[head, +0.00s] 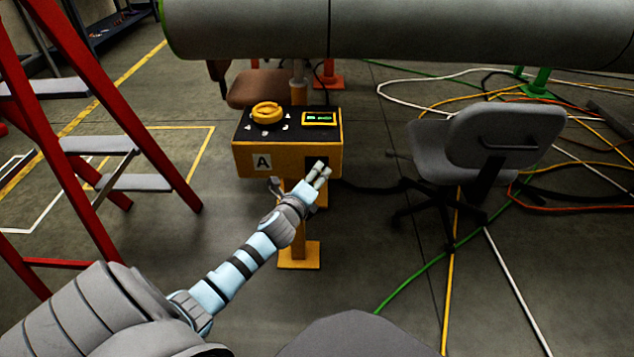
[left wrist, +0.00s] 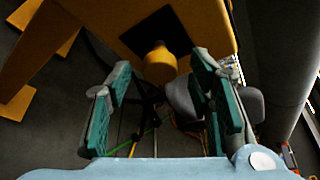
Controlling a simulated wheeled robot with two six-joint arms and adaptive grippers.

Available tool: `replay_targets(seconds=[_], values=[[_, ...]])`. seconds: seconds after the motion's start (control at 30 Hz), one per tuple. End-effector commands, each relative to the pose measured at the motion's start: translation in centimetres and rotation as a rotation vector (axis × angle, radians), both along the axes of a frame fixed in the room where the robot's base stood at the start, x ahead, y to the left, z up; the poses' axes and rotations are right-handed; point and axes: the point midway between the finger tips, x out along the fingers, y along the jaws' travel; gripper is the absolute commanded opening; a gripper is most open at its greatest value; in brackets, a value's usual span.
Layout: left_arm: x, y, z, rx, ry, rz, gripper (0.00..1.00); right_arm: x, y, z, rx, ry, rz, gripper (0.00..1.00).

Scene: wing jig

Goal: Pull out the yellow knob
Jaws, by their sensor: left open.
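The yellow knob (left wrist: 160,64) sticks out from a dark square plate on the side of the yellow control box. The knob is hidden or too small to make out there. My right gripper is not in view.
A yellow ring-shaped dial (head: 267,112) and a small green-lit display (head: 319,119) are on the box top. A red ladder (head: 110,110) stands left, a grey chair (head: 490,140) right. Cables cross the floor. A large grey cylinder (head: 400,28) spans behind.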

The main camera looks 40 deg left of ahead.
Motion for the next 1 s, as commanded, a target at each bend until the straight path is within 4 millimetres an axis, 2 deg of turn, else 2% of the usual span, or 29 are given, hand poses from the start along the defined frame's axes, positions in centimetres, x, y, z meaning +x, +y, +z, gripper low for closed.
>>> replay_targets(seconds=[0.1, 0.2, 0.5, 0.8, 1.0], values=[[1.5, 0.5, -0.6, -0.002, -0.001, 0.001, 0.48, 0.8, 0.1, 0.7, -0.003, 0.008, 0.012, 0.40], [2.1, 0.7, -0.6, -0.002, -0.001, 0.000, 0.48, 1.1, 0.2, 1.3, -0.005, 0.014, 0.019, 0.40], [2.3, 0.8, -0.6, -0.002, 0.001, 0.000, 0.48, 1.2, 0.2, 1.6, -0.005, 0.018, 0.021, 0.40], [2.3, 0.8, -0.6, -0.002, 0.001, 0.000, 0.00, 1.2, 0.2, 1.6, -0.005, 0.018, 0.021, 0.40], [2.3, 0.7, -0.6, -0.003, 0.001, -0.001, 0.00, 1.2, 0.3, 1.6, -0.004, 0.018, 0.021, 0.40]])
